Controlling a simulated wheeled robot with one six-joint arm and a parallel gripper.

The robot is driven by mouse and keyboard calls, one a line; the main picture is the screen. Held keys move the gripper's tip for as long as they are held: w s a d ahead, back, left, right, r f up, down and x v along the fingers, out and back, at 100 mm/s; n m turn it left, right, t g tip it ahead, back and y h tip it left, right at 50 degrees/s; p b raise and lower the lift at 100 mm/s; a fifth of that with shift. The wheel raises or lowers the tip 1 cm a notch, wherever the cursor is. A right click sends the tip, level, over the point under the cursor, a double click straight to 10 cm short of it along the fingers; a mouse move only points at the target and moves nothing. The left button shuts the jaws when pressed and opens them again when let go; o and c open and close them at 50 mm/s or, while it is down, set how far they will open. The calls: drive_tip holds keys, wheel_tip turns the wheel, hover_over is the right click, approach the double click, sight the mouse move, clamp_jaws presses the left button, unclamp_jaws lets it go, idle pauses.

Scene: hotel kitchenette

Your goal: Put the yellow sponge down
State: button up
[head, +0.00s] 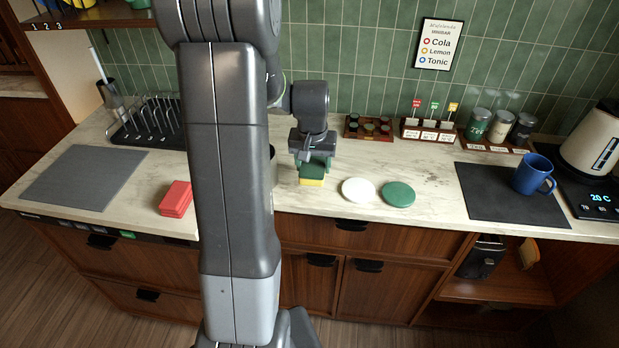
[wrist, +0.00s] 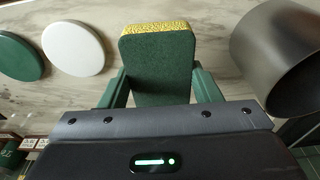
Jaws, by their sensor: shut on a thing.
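The yellow sponge (head: 311,181) has a dark green side. It is between the fingers of my gripper (head: 312,160), at or just above the pale counter; I cannot tell whether it touches. In the wrist view the sponge (wrist: 157,62) shows mostly its green face, with a yellow strip at the far edge. The green fingers of my gripper (wrist: 159,88) press on it from both sides.
A white disc (head: 358,190) and a green disc (head: 398,195) lie right of the sponge. A dark metal cylinder (wrist: 285,50) stands close by, mostly hidden behind my arm in the head view. Red blocks (head: 175,199) and a grey mat (head: 84,177) lie left.

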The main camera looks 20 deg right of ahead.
sight(313, 174)
drive_tip(key=shift+f, duration=2.4)
drive_tip(key=shift+f, duration=0.1)
drive_tip(key=o, duration=1.1)
drive_tip(key=shift+r, duration=0.6)
drive_tip(key=r, duration=0.3)
drive_tip(key=s+r, duration=0.1)
drive_tip(key=r, duration=0.3)
drive_tip(key=a+r, duration=0.1)
drive_tip(key=r, duration=0.3)
drive_tip(key=shift+s, duration=0.25)
drive_tip(key=shift+f, duration=0.1)
